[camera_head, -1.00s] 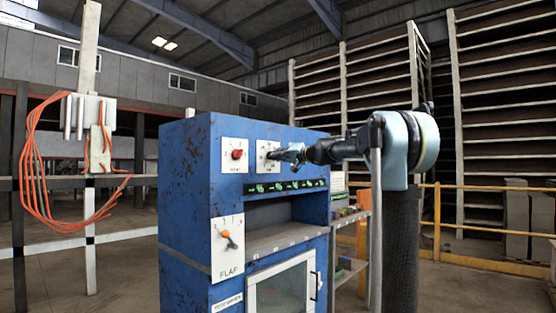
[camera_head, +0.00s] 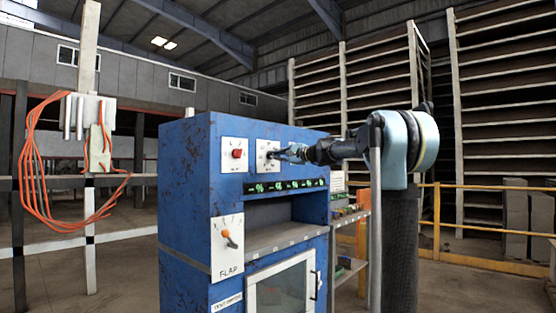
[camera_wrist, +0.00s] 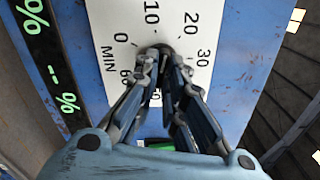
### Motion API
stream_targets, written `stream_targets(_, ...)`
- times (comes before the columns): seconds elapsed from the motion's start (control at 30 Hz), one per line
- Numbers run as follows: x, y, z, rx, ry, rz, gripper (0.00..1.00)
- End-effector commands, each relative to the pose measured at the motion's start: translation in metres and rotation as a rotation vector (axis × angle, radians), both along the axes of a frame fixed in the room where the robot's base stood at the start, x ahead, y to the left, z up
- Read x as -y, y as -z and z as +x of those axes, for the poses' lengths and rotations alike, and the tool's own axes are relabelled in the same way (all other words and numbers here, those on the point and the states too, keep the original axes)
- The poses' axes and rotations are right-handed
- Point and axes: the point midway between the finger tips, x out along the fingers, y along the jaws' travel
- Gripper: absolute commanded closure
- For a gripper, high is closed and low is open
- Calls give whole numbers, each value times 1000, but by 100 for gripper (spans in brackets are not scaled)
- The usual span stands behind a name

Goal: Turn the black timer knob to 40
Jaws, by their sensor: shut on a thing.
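The black timer knob (camera_wrist: 161,47) shows only in part in the wrist view, as a dark round piece between my fingertips. Its white dial plate (camera_wrist: 118,18) carries MIN and the numbers 0, 10, 20, 30 and 60; the fingers cover the lower part. The knob's pointer is hidden, so its setting cannot be read. My gripper (camera_wrist: 162,62) is shut on the knob, its fingers at either side of it. In the head view my gripper (camera_head: 279,154) reaches from the right to the timer plate (camera_head: 262,147) on the blue machine (camera_head: 185,190).
Left of the timer is a plate with a red knob (camera_head: 237,153). A green lit display (camera_head: 285,186) runs below. Lower left is the FLAP plate with an orange-tipped lever (camera_head: 229,238). A shelf (camera_head: 350,215) and yellow railing (camera_head: 480,263) stand to the right.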

Motion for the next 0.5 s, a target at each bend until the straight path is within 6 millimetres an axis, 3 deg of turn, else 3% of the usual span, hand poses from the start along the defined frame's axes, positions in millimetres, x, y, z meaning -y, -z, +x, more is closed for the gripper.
stream_targets(0.5,0,5,0,-386,3,297,100)
